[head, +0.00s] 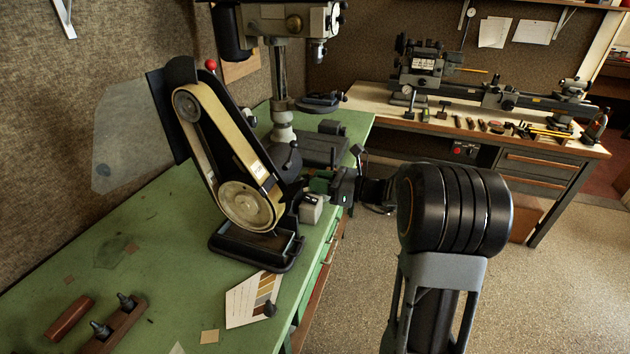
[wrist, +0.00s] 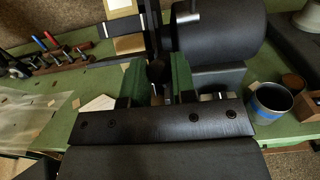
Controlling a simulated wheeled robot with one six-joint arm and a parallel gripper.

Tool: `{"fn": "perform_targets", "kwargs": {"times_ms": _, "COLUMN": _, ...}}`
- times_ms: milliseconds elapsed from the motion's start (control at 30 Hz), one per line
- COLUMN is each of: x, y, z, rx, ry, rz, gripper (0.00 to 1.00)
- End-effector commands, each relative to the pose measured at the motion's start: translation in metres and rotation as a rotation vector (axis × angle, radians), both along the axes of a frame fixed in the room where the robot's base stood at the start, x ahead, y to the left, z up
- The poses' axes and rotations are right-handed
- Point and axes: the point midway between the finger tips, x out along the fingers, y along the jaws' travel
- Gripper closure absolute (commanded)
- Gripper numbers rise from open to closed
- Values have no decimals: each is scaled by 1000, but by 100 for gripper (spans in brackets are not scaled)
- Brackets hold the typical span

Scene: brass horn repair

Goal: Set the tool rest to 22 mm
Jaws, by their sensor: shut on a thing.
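The belt grinder (head: 230,160) stands on the green bench, its tan belt running over an upper and a lower wheel. My gripper (head: 318,184) reaches in from the right to the grinder's right side, by its lower wheel. In the wrist view, my gripper (wrist: 158,80) has its two green fingers closed around a small dark rounded part, which looks like a knob (wrist: 157,72). The fingers hide most of it. The grinder's dark motor housing (wrist: 220,38) is just beyond, to the right. I cannot clearly pick out the tool rest or any millimetre scale.
A drill press (head: 285,70) stands behind the grinder. A colour chart card (head: 250,298) and a wooden plane (head: 115,325) lie on the green bench (head: 180,240). A blue-banded cup (wrist: 271,101) stands right of my gripper. A lathe (head: 490,85) is on the far bench.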

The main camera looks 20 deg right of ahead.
Motion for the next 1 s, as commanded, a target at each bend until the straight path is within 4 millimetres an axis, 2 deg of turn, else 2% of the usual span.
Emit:
{"fn": "perform_targets", "kwargs": {"times_ms": 67, "x": 0, "y": -2, "z": 3, "rx": 2, "ry": -8, "rz": -4, "gripper": 100}}
{"fn": "perform_targets", "kwargs": {"times_ms": 100, "x": 1, "y": -2, "z": 3, "rx": 2, "ry": -8, "rz": -5, "gripper": 73}}
{"fn": "perform_targets", "kwargs": {"times_ms": 333, "x": 1, "y": 0, "z": 2, "rx": 2, "ry": -5, "rz": -1, "gripper": 51}}
{"fn": "perform_targets", "kwargs": {"times_ms": 667, "x": -2, "y": -3, "z": 1, "rx": 1, "ry": -4, "rz": -1, "gripper": 50}}
{"fn": "perform_targets", "kwargs": {"times_ms": 767, "x": -8, "y": -13, "z": 0, "rx": 1, "ry": -5, "rz": -3, "gripper": 50}}
{"fn": "perform_targets", "kwargs": {"times_ms": 1000, "x": -37, "y": -53, "z": 0, "rx": 0, "ry": -5, "rz": -7, "gripper": 50}}
